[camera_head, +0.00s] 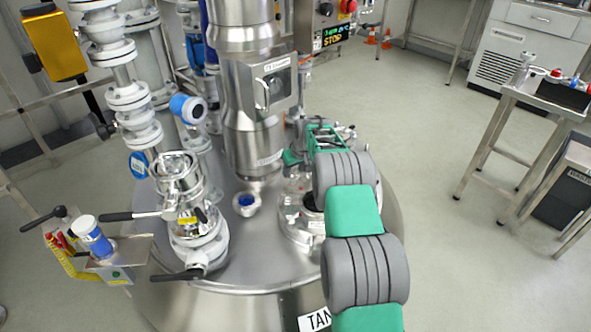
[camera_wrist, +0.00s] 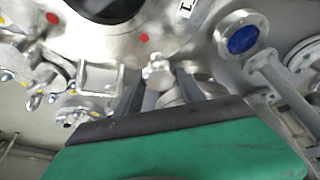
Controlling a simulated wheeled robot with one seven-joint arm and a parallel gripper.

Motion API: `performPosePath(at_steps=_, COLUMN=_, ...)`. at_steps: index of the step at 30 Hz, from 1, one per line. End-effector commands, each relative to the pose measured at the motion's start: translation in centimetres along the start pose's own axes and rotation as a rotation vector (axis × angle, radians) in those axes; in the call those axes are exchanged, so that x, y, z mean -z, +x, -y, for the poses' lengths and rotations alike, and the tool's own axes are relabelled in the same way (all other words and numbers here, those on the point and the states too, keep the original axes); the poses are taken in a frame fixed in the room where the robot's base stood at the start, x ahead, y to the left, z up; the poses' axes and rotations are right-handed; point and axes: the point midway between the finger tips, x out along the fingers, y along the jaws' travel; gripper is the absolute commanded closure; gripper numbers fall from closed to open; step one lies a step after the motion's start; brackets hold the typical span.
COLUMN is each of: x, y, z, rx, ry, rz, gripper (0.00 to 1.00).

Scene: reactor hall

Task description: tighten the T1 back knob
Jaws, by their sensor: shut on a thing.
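My gripper (camera_wrist: 158,90) comes up from the bottom of the wrist view, its two dark fingers on either side of a pale metal knob (camera_wrist: 157,72). It is shut on this knob, whose lobed top shows above the fingers; its lower part is partly hidden. The knob stands at the rim of a round metal lid (camera_wrist: 170,35) with red dots. In the head view my gripper (camera_head: 318,137) reaches over the round hatch (camera_head: 300,218) on the tank top. There my arm and gripper hide the knob.
A steel column (camera_head: 255,110) stands left of my arm on the tank top (camera_head: 250,265). White valve piping (camera_head: 190,215) is further left. In the wrist view a blue sight glass (camera_wrist: 242,38) and a clamp (camera_wrist: 35,65) flank the gripper. Open floor lies right of the tank.

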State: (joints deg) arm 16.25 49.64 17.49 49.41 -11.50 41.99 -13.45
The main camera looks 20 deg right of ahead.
Motion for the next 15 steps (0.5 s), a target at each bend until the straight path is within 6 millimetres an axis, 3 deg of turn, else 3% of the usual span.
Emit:
performPosePath(at_steps=3, x=-0.13, y=0.0, z=-0.91, rx=-0.001, ry=0.003, rz=0.0, gripper=0.94)
performPosePath(at_steps=15, x=-0.01, y=-0.04, z=-0.14, rx=-0.033, ry=0.075, rz=-0.001, gripper=0.94)
